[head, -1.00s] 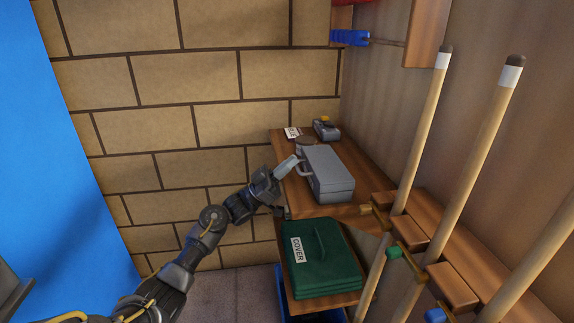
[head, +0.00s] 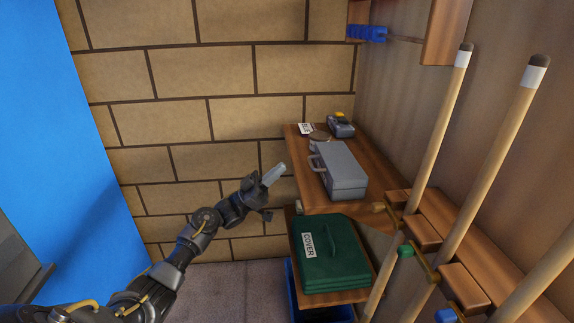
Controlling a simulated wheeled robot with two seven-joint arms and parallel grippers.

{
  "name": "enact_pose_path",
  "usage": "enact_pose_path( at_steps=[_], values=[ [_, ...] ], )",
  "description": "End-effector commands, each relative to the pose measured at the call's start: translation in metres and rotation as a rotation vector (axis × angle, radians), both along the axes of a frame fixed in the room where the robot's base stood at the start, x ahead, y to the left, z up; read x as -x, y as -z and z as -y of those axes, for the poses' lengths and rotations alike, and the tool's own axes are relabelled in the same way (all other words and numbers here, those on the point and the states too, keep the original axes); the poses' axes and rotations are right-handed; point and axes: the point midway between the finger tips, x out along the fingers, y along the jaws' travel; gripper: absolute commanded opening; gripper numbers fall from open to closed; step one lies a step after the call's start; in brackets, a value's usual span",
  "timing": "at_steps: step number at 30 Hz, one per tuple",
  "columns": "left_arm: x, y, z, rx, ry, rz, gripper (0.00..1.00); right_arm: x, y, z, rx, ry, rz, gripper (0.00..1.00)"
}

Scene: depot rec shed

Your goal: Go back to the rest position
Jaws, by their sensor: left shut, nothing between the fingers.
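My left gripper (head: 272,175) is shut and empty. It hangs in the air in front of the brick wall, to the left of the wooden shelf and apart from it. A grey case (head: 346,181) with a handle on its left side lies on the upper shelf (head: 298,180), right of the gripper. My right gripper does not show.
Wooden cues (head: 440,130) stand in a rack at the right. Open floor (head: 220,276) shows below the arm.

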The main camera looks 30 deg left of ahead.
Motion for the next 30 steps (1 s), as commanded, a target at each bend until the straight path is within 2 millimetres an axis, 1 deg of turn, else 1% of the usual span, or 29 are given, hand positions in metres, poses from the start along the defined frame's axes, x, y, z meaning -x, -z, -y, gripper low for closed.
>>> enact_pose_path(
  at_steps=[1, 3, 7, 15, 17, 18, 20, 23, 24, 26, 27, 29, 30],
  values=[
    [0.002, 0.005, -0.003, 0.0, -0.001, -0.001, 0.0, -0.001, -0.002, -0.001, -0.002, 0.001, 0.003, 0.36],
    [0.003, 0.007, -0.005, 0.0, 0.0, 0.0, 0.0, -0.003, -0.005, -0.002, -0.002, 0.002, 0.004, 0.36],
    [0.005, 0.008, -0.006, 0.0, 0.0, 0.002, 0.0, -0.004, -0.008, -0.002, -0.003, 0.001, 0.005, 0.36],
    [0.004, 0.01, -0.006, 0.0, -0.003, -0.003, 0.0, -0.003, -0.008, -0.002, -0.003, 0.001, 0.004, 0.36],
    [0.001, 0.016, -0.006, -0.001, -0.018, -0.021, 0.0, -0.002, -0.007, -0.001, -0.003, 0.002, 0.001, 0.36],
    [-0.002, 0.025, -0.006, -0.004, -0.038, -0.045, 0.0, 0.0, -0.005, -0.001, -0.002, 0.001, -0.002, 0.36],
    [-0.008, 0.045, -0.005, -0.011, -0.083, -0.101, 0.0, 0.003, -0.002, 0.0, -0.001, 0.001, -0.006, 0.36],
    [-0.018, 0.102, -0.005, -0.043, -0.194, -0.243, 0.0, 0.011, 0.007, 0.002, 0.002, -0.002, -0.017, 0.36],
    [-0.019, 0.13, -0.005, -0.065, -0.245, -0.311, 0.0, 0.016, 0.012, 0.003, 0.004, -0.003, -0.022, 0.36],
    [-0.017, 0.176, -0.004, -0.105, -0.317, -0.419, 0.0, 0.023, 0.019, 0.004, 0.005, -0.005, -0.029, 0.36],
    [-0.012, 0.207, -0.004, -0.137, -0.362, -0.491, 0.0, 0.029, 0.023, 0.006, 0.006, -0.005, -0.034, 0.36],
    [-0.002, 0.252, -0.003, -0.189, -0.422, -0.594, 0.0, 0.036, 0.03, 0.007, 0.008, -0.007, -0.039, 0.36],
    [0.009, 0.281, -0.002, -0.225, -0.457, -0.662, 0.0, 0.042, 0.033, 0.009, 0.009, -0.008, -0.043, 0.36]
  ],
)
